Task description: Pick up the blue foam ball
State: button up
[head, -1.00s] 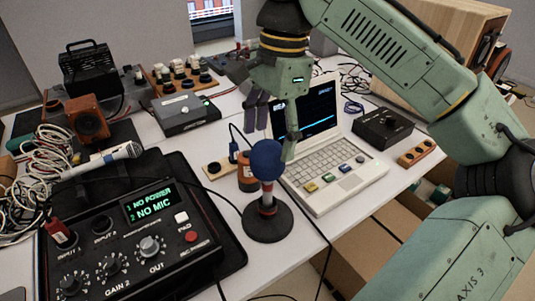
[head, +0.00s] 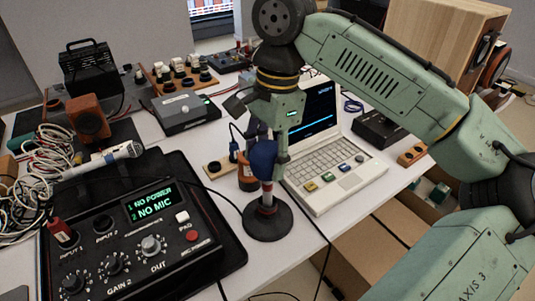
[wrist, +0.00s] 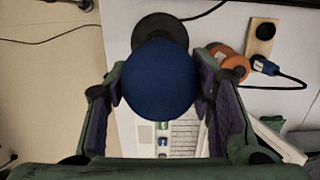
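The blue foam ball (head: 262,158) sits on top of a short red-and-white post with a round black base (head: 268,222), in the middle of the table in the head view. In the wrist view the ball (wrist: 158,82) is large and lies between the fingers. My gripper (wrist: 158,88) is open, pointing down, with one finger on each side of the ball. In the head view my gripper (head: 265,145) partly hides the ball's right side. Whether the finger pads touch the ball is hard to tell.
An open laptop (head: 340,170) stands close on the right. An orange-and-black cylinder (head: 246,172) is close behind the stand. A mixer (head: 130,235) reading "NO POWER, NO MIC" is at the front left. Cables cross the tabletop. The table's front edge is near the stand.

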aim_at(268, 146)
jog(key=shift+c, duration=1.2)
jog(key=shift+r, duration=0.1)
notch_tip(268, 146, up, 10)
jog(key=shift+f, duration=0.1)
